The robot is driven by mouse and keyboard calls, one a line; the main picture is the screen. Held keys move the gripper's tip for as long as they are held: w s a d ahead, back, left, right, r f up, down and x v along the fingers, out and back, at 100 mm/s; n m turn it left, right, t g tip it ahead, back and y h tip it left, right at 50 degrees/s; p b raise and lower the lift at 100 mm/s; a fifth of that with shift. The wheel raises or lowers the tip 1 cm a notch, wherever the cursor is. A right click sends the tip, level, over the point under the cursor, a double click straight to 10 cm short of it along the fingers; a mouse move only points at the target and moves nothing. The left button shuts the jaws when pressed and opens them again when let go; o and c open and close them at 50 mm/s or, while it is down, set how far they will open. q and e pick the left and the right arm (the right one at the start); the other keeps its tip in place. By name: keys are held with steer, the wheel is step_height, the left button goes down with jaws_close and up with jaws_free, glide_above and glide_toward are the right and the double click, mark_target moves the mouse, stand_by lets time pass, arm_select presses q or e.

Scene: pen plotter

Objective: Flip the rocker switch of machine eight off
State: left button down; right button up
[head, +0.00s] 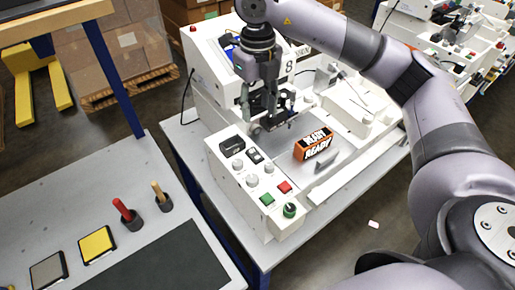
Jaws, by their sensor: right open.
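Machine eight (211,82) is a white machine on a grey table, with a small blue screen and the figure 8 on its front. Its control panel (237,177) faces me at the front left. Near the panel's back are a dark rectangular part (232,146) and a small black-and-white rocker switch (255,156); its position is too small to tell. My right gripper (271,126) hangs fingers down, open and empty, just behind and above the switch, apart from it as far as I can see. It hides part of the machine behind. My left gripper is not in view.
The panel also has grey knobs (252,180), a green button (267,199), a red button (285,187) and a green-topped knob (290,210). An orange-and-black READY block (314,145) lies on the machine's bed. A bench (150,170) with red and wooden handles stands at left.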

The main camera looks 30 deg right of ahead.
mark_target(258, 157)
step_height(258, 157, down, 16)
steer(key=p, duration=0.4)
steer(key=shift+r, duration=0.15)
jaws_close()
